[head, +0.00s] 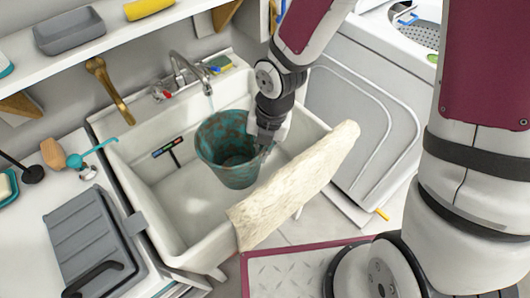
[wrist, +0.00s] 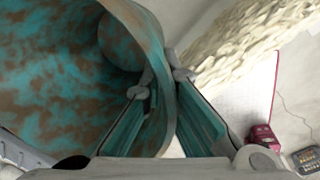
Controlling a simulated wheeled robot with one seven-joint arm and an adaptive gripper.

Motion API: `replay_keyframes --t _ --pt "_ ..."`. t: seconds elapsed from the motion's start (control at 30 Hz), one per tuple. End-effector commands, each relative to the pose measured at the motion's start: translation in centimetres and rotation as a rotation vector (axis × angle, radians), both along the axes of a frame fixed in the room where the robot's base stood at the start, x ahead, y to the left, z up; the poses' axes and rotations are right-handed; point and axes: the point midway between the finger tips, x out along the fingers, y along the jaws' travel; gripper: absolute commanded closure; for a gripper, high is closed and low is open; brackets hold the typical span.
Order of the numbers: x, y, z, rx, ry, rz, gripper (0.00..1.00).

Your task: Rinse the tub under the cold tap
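The tub (head: 222,150), mottled teal and brown, is in the white sink, roughly upright with its mouth up. I cannot tell whether its base touches the sink floor. It fills the left of the wrist view (wrist: 60,70). My gripper (head: 266,140) is at its right rim, with one finger inside and one outside the wall; in the wrist view the fingertips (wrist: 166,76) close on the wall. The silver tap (head: 182,68) stands at the sink's back, its spout by the tub's far rim. It has a red mark on the left and a blue one on the right.
A cream fleecy cloth (head: 295,185) hangs over the sink's front right edge. A shelf (head: 120,37) runs above. A white washing machine (head: 360,110) stands to the right.

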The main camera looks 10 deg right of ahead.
Motion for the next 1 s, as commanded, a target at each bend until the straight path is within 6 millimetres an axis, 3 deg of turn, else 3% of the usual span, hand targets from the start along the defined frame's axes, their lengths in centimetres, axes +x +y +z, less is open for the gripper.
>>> replay_keyframes --t 1.0 --pt "8.5 3.3 -2.3 0.002 -0.003 -0.001 1.0"
